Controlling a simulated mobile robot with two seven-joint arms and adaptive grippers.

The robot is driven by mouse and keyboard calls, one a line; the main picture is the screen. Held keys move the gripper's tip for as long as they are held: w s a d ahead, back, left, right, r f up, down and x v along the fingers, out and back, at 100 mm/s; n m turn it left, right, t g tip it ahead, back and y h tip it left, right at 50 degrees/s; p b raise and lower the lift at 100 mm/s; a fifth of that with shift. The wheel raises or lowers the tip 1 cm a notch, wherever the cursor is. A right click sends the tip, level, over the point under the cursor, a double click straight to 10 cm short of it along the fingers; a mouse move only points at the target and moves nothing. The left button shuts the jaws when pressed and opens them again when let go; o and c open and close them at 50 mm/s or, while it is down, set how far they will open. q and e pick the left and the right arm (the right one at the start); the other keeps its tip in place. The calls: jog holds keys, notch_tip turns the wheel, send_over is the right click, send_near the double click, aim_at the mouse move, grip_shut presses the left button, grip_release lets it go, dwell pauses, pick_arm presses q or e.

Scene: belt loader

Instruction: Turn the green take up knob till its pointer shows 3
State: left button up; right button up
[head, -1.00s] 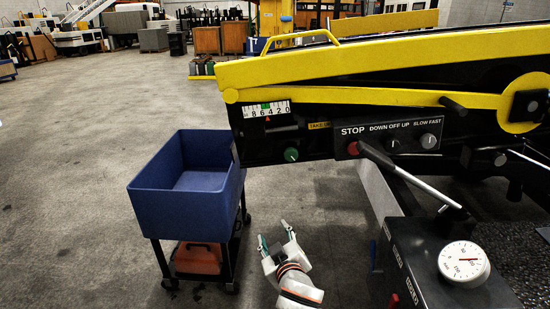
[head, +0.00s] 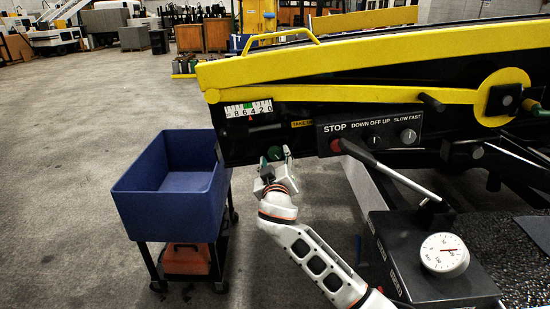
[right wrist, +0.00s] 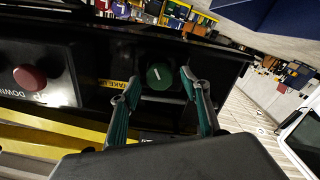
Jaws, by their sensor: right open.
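The green take-up knob (head: 274,153) is on the black side panel, below the yellow rail. In the right wrist view the knob (right wrist: 159,76) shows a white line on its face. The scale (head: 247,109) is above and left of it, numbered 8 to 0, with a green patch. Its small red pointer looks near the 4, too small to read exactly. My right gripper (head: 274,161) is at the knob; its open fingers (right wrist: 160,92) point towards it, one on each side in the right wrist view. Contact cannot be told. My left gripper is not in view.
A blue bin (head: 172,190) on a cart is at left.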

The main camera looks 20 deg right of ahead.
jog(key=shift+w+d, duration=0.1)
jog(key=shift+w, duration=0.2)
jog(key=c, duration=1.1)
jog(key=shift+n, duration=0.3)
